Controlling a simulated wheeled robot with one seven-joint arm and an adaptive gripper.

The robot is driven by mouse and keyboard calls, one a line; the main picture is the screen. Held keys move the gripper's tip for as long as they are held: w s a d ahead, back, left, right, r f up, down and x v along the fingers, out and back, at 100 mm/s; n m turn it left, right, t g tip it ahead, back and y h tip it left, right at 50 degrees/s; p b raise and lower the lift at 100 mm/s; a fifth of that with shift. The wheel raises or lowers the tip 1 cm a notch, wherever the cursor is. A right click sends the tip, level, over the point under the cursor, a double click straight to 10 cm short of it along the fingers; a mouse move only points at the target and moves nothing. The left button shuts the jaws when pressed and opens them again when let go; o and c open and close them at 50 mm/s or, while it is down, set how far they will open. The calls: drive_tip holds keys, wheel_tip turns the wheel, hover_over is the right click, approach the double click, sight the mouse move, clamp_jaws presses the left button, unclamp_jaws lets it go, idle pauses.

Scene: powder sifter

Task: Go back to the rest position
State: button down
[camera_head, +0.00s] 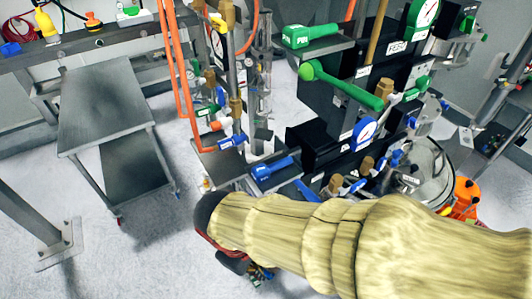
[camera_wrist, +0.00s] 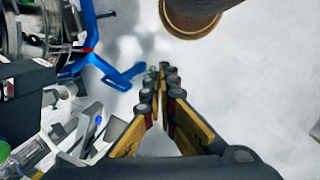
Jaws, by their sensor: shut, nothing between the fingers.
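My gripper (camera_head: 262,274) shows at the bottom centre of the head view, at the end of my sleeved arm, mostly hidden by the wrist. In the wrist view my gripper (camera_wrist: 160,72) has its two fingers converging until the tips meet, with nothing between them. It hangs over the pale floor (camera_wrist: 255,80). A blue pipe or handle (camera_wrist: 92,50) is to the left of the fingertips in the wrist view, apart from them.
Blue valve handle (camera_head: 272,167), green lever (camera_head: 340,84) and gauge (camera_head: 364,133) stand close beyond my arm. A steel pot (camera_head: 432,168) and orange object (camera_head: 465,196) are right. A grey cart (camera_head: 104,105) stands left, with open floor (camera_head: 150,250) before it.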

drive_tip(key=w+d+f+m+t+y+b, duration=0.1)
drive_tip(key=d+m+b, duration=0.4)
drive_tip(key=d, duration=0.5)
drive_tip(key=w+d+f+m+t+y+b, duration=0.1)
drive_tip(key=d+m+t+b, duration=0.3)
drive_tip(key=d+b, duration=0.6)
drive_tip(key=d+m, duration=0.1)
drive_tip(key=m, duration=0.1)
drive_tip(key=shift+w+m, duration=0.3)
drive_tip(key=shift+w, duration=0.05)
